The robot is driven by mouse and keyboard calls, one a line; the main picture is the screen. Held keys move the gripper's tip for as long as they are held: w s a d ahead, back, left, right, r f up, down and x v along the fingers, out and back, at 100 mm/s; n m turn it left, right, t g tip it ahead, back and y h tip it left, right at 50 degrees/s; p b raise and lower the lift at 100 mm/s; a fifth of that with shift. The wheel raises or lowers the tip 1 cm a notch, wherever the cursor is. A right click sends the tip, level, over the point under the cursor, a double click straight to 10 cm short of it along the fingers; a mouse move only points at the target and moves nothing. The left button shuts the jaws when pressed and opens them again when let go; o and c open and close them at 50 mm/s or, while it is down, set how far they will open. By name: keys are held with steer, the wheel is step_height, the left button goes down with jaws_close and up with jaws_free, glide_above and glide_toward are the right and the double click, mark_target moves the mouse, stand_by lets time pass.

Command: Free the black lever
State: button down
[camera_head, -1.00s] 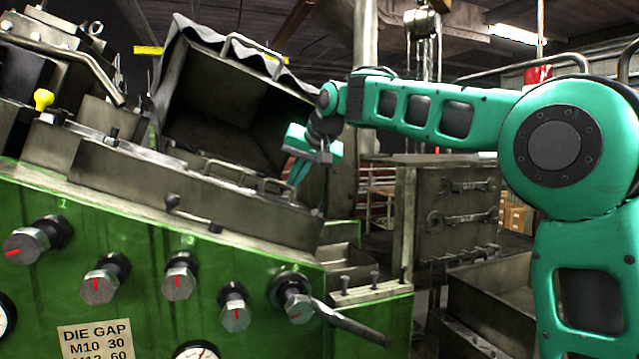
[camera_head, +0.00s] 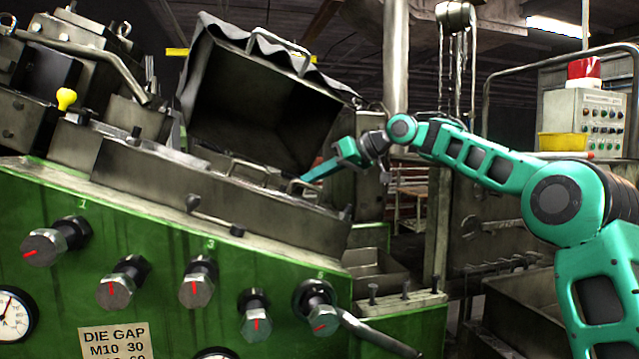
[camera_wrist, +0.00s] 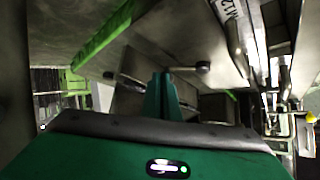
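My gripper (camera_head: 312,175) is in front of the open hood's lower right corner, its teal fingers pointing down and left. In the wrist view, the fingers (camera_wrist: 162,95) are close together, with no thing seen between them. A dark rod with a round knob (camera_wrist: 203,68) shows just right of the fingertips; I cannot tell whether they touch. In the head view, a small dark lever with a ball end (camera_head: 193,201) sits on the machine's front ledge, left of my gripper. A longer dark handle (camera_head: 375,335) slants down from the rightmost front knob. Which lever is the black one is unclear.
The open hood (camera_head: 265,95) stands above the machine bed. A bar handle (camera_head: 318,187) is close to my fingertips. The green front panel (camera_head: 150,250) carries several knobs. Upright bolts (camera_head: 405,290) stand at right. A control box (camera_head: 583,115) is behind my arm.

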steer(key=shift+w+a+r, duration=0.25)
steer(key=shift+w+a, duration=0.35)
steer(key=shift+a, duration=0.15)
steer(key=shift+w+a+r, duration=0.2)
steer(key=shift+w+a, duration=0.35)
steer(key=shift+a, duration=0.2)
steer(key=shift+r, duration=0.1)
steer(key=v, duration=1)
steer(key=shift+d, duration=0.35)
steer(key=shift+s, duration=0.1)
